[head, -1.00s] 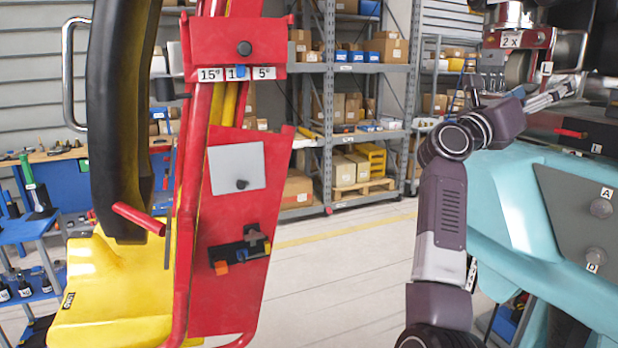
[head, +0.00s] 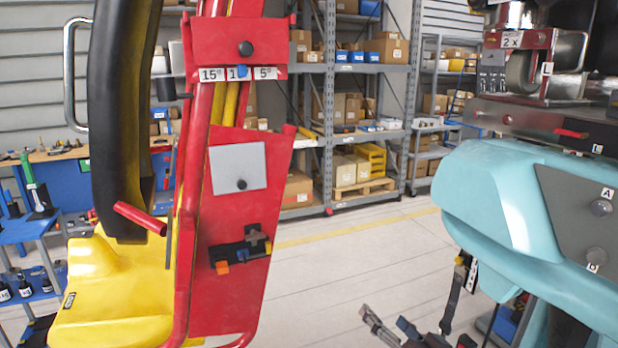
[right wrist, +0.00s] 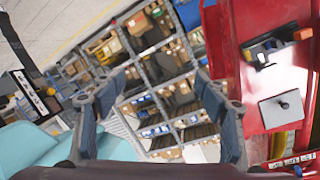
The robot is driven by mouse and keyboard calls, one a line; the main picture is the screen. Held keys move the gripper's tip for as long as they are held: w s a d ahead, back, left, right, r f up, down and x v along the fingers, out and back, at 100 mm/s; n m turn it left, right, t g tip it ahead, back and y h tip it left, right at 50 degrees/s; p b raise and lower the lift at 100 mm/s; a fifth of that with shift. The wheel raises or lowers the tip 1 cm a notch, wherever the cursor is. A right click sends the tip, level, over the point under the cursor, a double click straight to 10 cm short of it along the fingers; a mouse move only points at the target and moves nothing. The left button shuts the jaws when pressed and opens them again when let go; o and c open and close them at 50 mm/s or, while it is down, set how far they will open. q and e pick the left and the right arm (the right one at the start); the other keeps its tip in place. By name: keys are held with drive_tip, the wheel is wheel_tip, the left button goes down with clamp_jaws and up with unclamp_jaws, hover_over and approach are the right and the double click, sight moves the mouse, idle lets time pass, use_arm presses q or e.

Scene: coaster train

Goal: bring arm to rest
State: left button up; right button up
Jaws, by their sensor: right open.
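My right gripper (head: 388,322) is low in the head view, at the bottom edge right of centre. Only its dark finger parts show there; the rest of the arm is below the picture. In the right wrist view its two fingers (right wrist: 158,108) are spread wide with nothing between them. The gripper is open and empty, apart from the objects around it. My left gripper is not in the head view.
A red panel (head: 235,295) with a yellow body (head: 105,290) stands on the left. A teal car body (head: 500,200) juts in on the right, with a dark strap (head: 456,290) hanging below it. Clear floor (head: 340,275) lies between, with shelves (head: 340,140) behind.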

drive_tip(key=s+f+n+g+h, duration=0.1)
drive_tip(key=s+f+n+g, duration=0.35)
drive_tip(key=s+f, duration=1)
drive_tip(key=s+d+f+g+h, duration=0.2)
drive_tip(key=s+f+g, duration=0.15)
drive_tip(key=s, duration=0.65)
drive_tip(key=s+d+f+g+h, duration=0.15)
drive_tip(key=s+g, duration=0.25)
drive_tip(key=s, duration=0.6)
wheel_tip(320, 180, down, 26)
drive_tip(key=s+d+f+g, duration=0.1)
drive_tip(key=s+f, duration=0.7)
drive_tip(key=s, duration=0.1)
drive_tip(key=s+d+f+g, duration=0.1)
drive_tip(key=s+d+f, duration=0.1)
drive_tip(key=s+f, duration=0.7)
drive_tip(key=shift+s+d+f+n, duration=0.2)
drive_tip(key=shift+d+n, duration=0.1)
drive_tip(key=shift+n, duration=0.15)
